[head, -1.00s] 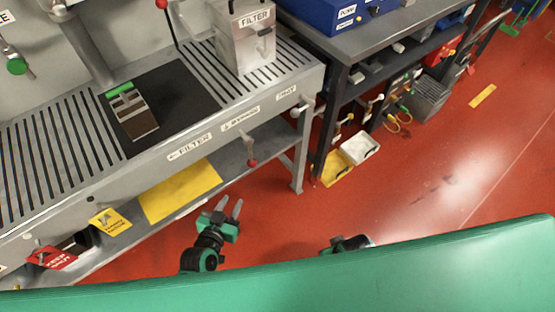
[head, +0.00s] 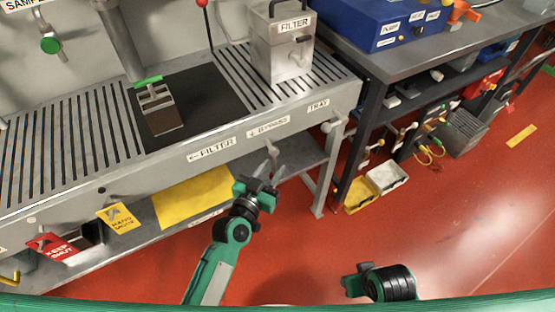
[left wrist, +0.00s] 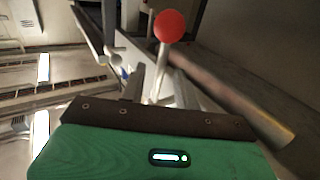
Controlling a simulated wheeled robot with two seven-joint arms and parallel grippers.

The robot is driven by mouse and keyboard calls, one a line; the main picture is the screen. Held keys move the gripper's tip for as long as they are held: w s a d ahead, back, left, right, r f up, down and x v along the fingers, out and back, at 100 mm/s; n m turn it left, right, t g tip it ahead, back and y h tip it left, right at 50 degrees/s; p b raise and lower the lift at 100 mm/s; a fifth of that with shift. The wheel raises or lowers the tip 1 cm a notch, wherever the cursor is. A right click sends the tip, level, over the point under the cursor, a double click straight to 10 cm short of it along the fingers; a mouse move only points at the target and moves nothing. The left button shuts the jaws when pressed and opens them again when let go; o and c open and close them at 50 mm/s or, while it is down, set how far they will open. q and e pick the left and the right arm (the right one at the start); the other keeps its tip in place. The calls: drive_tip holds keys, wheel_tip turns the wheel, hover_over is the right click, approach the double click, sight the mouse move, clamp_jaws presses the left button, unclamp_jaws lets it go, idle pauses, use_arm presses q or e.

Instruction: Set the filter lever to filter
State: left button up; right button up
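The filter lever is a metal rod with a red ball knob. In the left wrist view the red knob (left wrist: 170,26) is beyond my fingers and the rod comes toward them. In the head view I cannot make out the knob behind my left gripper. My left gripper (head: 274,163) is open, with fingers apart, just below the bench front under the bypass label (head: 268,127). In the wrist view the rod shows between the fingers (left wrist: 160,85); I cannot tell if they touch it. The filter label (head: 212,150) is left of the bypass label. My right gripper (head: 350,285) is low, its fingers unclear.
The grey slotted bench (head: 75,160) carries a metal filter box (head: 282,50) and a small block with a green top (head: 157,108). A yellow sheet (head: 195,197) lies on the lower shelf. A bench leg (head: 325,178) stands right of my left gripper.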

use_arm(q)
drive_tip(key=shift+x, duration=2.05)
drive_tip(key=shift+c, duration=0.4)
clamp_jaws()
